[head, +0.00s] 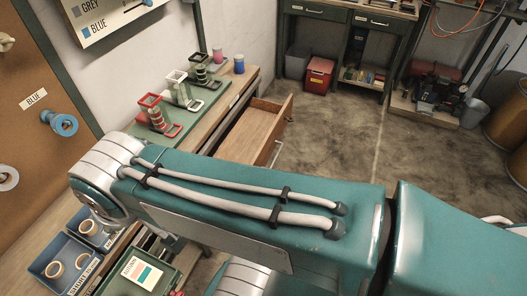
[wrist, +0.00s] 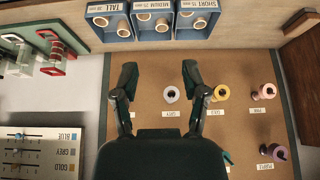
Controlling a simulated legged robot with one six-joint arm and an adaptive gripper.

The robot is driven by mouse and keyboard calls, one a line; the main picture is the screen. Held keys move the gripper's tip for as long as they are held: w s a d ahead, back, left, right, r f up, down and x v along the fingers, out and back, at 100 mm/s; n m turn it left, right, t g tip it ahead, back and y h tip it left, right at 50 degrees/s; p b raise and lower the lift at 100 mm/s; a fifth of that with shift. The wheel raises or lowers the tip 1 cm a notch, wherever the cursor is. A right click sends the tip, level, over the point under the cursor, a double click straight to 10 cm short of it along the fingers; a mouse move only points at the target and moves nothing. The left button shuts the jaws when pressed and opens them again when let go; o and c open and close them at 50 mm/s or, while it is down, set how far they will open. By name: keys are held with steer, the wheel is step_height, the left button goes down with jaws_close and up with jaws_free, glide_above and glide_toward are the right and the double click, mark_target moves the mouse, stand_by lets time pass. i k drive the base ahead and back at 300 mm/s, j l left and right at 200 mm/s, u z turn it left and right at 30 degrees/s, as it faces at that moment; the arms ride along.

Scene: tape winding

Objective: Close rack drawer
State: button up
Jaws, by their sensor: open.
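The rack drawer (head: 246,137), a wooden box, is pulled out from under the bench along the left wall in the head view. Its front panel (head: 281,130) faces right, with a metal handle (head: 276,154) low on it. Part of the drawer's near end is hidden behind my arm. The drawer does not show in the wrist view. My gripper (wrist: 159,75) shows in the wrist view with its two fingers spread apart and nothing between them. It faces the brown pegboard (wrist: 236,130), away from the drawer.
The bench (head: 247,75) carries several coloured winding stands (head: 176,88). Blue bins (wrist: 156,22) of tubes and a labelled wall panel (wrist: 40,152) surround the pegboard in the wrist view. The concrete floor (head: 345,125) right of the drawer is clear.

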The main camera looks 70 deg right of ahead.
mark_target(251, 138)
steer(key=z, duration=0.45)
steer(key=k+l+z, duration=0.1)
steer(key=z, duration=0.4)
steer(key=l+z, duration=0.2)
steer(key=z, duration=0.25)
steer(key=l+z, duration=0.1)
steer(key=z, duration=0.4)
steer(key=l+z, duration=0.15)
steer(key=z, duration=0.3)
steer(key=k, duration=0.05)
